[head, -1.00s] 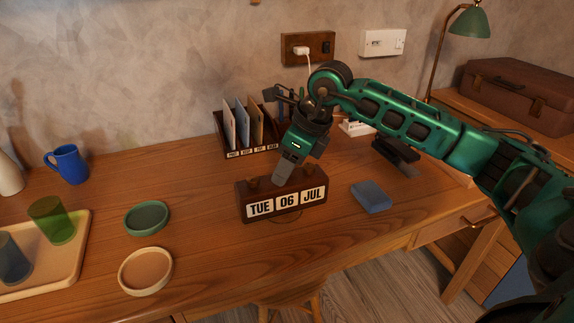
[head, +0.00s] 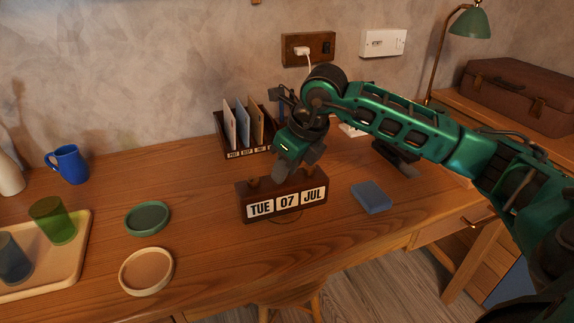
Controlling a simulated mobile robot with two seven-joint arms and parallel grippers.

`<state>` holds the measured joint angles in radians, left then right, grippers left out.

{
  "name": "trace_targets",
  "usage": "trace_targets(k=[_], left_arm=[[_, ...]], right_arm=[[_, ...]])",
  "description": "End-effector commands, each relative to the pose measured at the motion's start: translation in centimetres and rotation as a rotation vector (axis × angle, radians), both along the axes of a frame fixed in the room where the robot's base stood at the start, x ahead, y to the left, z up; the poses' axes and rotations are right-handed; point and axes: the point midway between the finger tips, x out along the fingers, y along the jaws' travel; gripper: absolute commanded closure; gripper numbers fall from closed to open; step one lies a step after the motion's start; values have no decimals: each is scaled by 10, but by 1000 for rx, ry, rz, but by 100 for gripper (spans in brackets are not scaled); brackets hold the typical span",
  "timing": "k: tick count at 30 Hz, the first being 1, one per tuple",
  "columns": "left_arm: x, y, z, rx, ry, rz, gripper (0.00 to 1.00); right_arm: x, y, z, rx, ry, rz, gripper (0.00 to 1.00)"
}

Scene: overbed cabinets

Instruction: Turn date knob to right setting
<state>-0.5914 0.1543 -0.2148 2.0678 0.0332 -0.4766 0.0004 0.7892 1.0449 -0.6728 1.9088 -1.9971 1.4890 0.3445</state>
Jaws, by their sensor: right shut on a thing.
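The wooden desk calendar (head: 281,214) stands near the middle of the desk. Its three white windows read TUE, 07 and JUL. A wooden knob (head: 253,182) shows on top at the left, above TUE. My right gripper (head: 285,180) points down at the top of the calendar, above the 07 window, and is shut on the date knob, which its fingers largely hide. My left gripper is not in view.
A blue block (head: 371,197) lies right of the calendar. A letter rack (head: 236,150) stands behind it. A green dish (head: 147,218), a cream dish (head: 146,271) and a tray (head: 75,262) with tumblers are at the left. The desk between dishes and calendar is clear.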

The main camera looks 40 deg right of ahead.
Motion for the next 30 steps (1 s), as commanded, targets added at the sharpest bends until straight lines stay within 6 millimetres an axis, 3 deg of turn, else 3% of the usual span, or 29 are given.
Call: trace_targets(k=[6,15,16,24,30], left_arm=[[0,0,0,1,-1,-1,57],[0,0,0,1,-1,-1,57],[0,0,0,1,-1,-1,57],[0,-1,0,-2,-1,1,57],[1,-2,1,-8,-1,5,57]], right_arm=[[0,1,0,-2,0,-103,100],[0,1,0,-1,0,-111,100],[0,1,0,-1,0,-111,72],[0,1,0,0,-1,-109,47],[0,1,0,0,-1,-109,47]])
